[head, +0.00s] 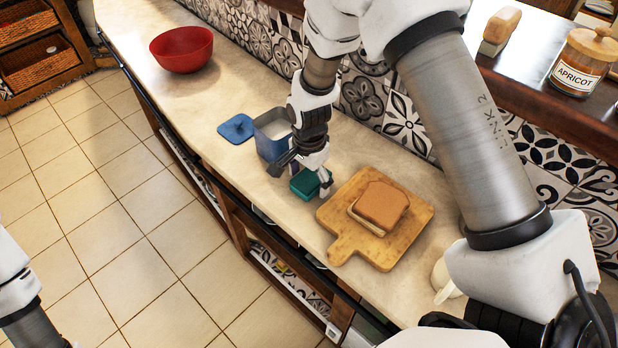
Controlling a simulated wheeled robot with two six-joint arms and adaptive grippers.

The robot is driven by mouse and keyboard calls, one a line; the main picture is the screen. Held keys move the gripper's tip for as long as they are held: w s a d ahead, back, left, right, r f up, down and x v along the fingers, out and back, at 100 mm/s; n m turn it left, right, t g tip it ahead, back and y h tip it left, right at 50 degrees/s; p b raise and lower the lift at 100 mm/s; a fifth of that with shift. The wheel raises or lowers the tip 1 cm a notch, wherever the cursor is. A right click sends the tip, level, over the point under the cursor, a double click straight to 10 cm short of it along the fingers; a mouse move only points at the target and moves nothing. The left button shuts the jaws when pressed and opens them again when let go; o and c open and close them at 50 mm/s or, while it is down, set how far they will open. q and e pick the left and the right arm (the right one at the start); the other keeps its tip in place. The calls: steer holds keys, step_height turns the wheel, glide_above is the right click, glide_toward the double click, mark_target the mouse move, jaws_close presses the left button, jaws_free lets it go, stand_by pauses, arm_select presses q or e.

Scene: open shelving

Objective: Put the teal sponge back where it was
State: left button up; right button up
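The teal sponge (304,184) lies on the pale countertop, between the blue canister and the cutting board. My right gripper (304,178) reaches down over it from above. Its fingers are spread, one toward the canister and one at the sponge's right side; I cannot tell whether they touch the sponge. Part of the sponge is hidden by the gripper. Of my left arm only links show at the lower left edge; its gripper is out of the picture.
A blue open canister (270,137) with pale contents stands close beside the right gripper, its blue lid (236,129) to the left. A wooden board (346,239) holds bread (381,205). A red bowl (181,49) stands farther back. The counter between bowl and lid is clear.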

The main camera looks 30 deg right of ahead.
mark_target(309, 179)
steer(key=shift+w+r, duration=0.1)
steer(key=shift+r, duration=0.15)
step_height(309, 179, up, 12)
steer(key=b, duration=0.1)
steer(key=shift+f+b, duration=0.25)
steer(key=shift+b, duration=0.05)
